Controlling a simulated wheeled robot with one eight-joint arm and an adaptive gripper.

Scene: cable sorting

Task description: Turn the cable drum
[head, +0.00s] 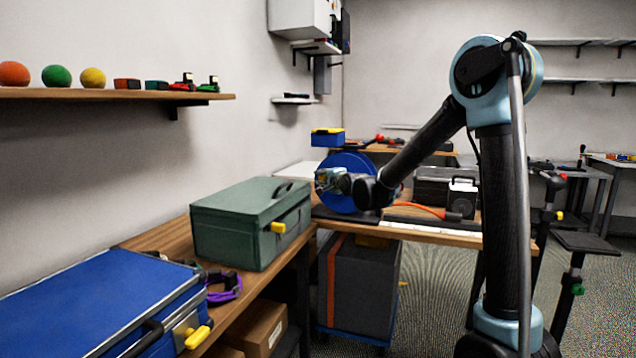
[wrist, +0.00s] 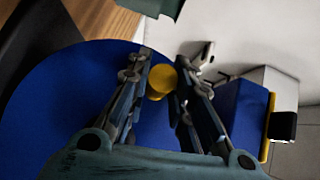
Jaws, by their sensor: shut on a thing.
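The cable drum (head: 350,162) is a large blue disc standing upright on the far wooden bench, in front of my arm. Its blue face also fills much of the wrist view (wrist: 50,112). A yellow knob (wrist: 161,80) sticks out from the drum's face near its edge. My gripper (head: 322,180) is at the left part of the drum's face. In the wrist view its two fingers are on either side of the knob, shut on it. The fingers hide part of the drum, and my forearm covers its right side in the head view.
A green toolbox (head: 245,218) and a blue case (head: 95,300) stand on the near-left bench. An orange cable (head: 418,207) and a black radio-like box (head: 462,195) lie right of the drum. A blue box with a yellow top (head: 327,138) is behind it.

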